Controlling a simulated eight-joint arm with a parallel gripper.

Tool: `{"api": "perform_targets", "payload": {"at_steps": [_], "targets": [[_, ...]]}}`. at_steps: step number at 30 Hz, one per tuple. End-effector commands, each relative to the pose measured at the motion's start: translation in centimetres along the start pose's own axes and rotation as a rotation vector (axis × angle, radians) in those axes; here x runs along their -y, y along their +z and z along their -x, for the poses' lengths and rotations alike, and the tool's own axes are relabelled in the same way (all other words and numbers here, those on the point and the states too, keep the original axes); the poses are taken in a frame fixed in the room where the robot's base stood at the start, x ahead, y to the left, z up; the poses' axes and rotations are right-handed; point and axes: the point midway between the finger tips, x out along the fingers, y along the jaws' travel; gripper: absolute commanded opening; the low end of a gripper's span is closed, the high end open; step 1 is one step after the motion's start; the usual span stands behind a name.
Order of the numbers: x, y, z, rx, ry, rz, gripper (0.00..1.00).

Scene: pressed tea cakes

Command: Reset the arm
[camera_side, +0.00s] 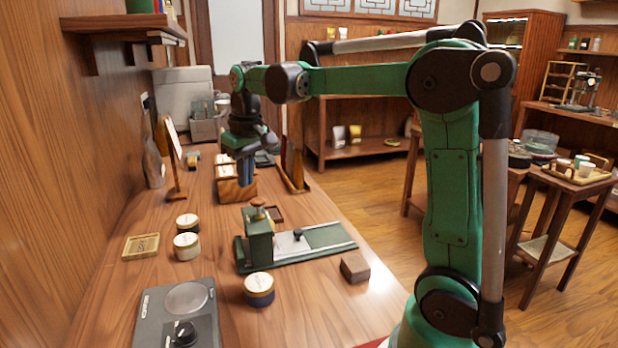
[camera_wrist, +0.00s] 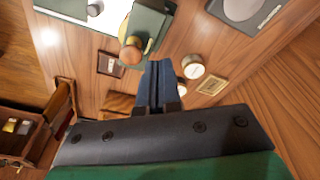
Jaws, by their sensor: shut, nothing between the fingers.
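My gripper (camera_side: 246,170) hangs from my green arm above the far half of the wooden table (camera_side: 200,262), pointing down. Its dark blue fingers are together with nothing between them. In the wrist view the fingers of my gripper (camera_wrist: 157,72) also lie close together, over the table. A green press (camera_side: 258,240) with a wooden knob stands nearer the side camera than the gripper, apart from it. The press also shows at the top of the wrist view (camera_wrist: 150,22).
Several round tins, one a white-lidded tin (camera_side: 259,288), stand around the press. A grey scale (camera_side: 178,312) is at the near left, a small wooden block (camera_side: 354,267) at the right. A wooden holder (camera_side: 236,190) stands just below my gripper. A shelf (camera_side: 125,25) juts out at upper left.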

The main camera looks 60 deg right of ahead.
Motion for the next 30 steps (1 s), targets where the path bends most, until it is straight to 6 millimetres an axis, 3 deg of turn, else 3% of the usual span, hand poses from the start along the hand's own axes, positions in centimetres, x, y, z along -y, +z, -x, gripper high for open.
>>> {"api": "perform_targets", "payload": {"at_steps": [6, 15, 20, 30], "targets": [[5.3, 5.2, 0.2, -0.208, -0.017, 0.089, 0.00], [9.2, 11.0, -2.4, -0.430, -0.077, 0.168, 0.00], [9.8, 11.9, -3.1, -0.470, -0.093, 0.179, 0.00], [9.8, 12.0, -3.1, -0.473, -0.094, 0.180, 0.00]]}}
